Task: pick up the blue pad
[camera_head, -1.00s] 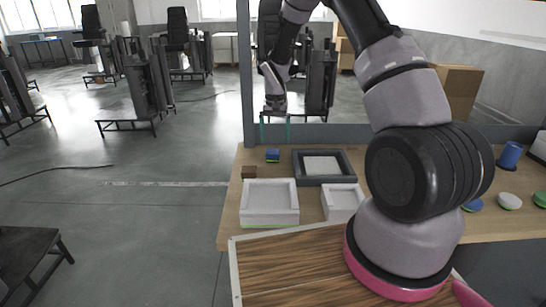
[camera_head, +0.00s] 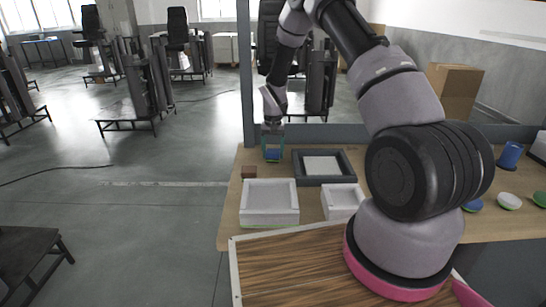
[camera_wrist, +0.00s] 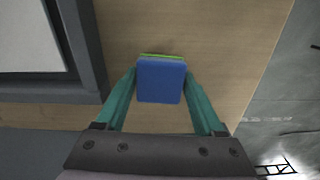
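The blue pad (camera_wrist: 160,80) is a small square block with a green layer showing along its far edge. In the head view the blue pad (camera_head: 273,155) sits at the back left of the wooden table. My gripper (camera_wrist: 160,72) comes down over it from above, with one teal finger at each side. The fingertips look to be against the pad's two sides, with no clear gap. In the head view my gripper (camera_head: 273,160) frames the pad, which appears to rest on the table.
A dark grey frame-like tray (camera_head: 348,167) stands just right of the pad. A small brown block (camera_head: 249,172) lies in front of it, and two white trays (camera_head: 270,217) (camera_head: 342,213) stand nearer. A blue cylinder (camera_head: 510,155) and several round pads lie far right.

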